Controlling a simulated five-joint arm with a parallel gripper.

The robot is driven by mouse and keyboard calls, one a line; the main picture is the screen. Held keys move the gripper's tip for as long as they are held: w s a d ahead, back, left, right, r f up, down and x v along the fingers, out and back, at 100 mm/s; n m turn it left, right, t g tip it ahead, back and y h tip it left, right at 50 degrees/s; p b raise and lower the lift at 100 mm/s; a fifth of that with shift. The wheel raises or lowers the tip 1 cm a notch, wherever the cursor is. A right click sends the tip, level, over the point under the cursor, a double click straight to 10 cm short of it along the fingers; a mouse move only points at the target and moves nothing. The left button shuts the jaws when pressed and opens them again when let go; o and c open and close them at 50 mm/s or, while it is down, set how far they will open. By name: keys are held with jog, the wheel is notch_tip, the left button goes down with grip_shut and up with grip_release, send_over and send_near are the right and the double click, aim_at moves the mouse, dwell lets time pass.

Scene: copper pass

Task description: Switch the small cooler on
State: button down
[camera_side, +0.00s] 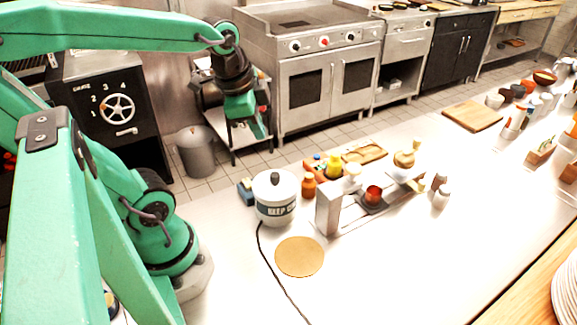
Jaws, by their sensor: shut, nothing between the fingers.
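A white, round, lidded appliance (275,208) stands upright on the pale counter, left of the middle. It looks like the small cooler. It has a dark knob on top and a dark lettered band, only partly readable. A black cord runs from it toward the front edge of the picture. I cannot make out its switch or whether it is on. My teal arm reaches in from the left and bends down at its dark wrist. My gripper (240,118) hangs behind and above the appliance, apart from it, small against a metal cart. It is shut and empty.
A round tan mat (299,257) lies in front of the appliance. A cutting board (472,116) lies farther back. The front counter is mostly clear.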

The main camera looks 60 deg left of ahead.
jog(key=a+f+m+g, duration=0.1)
jog(key=a+m, duration=0.2)
jog(key=m+g, duration=0.3)
jog(key=m, duration=0.6)
send_over(246, 180)
jog(key=shift+w+f+h, duration=0.1)
jog(key=shift+f+h, duration=0.2)
jog(key=shift+f, duration=1.55)
jog(key=shift+f, duration=0.1)
jog(key=shift+f, duration=6.95)
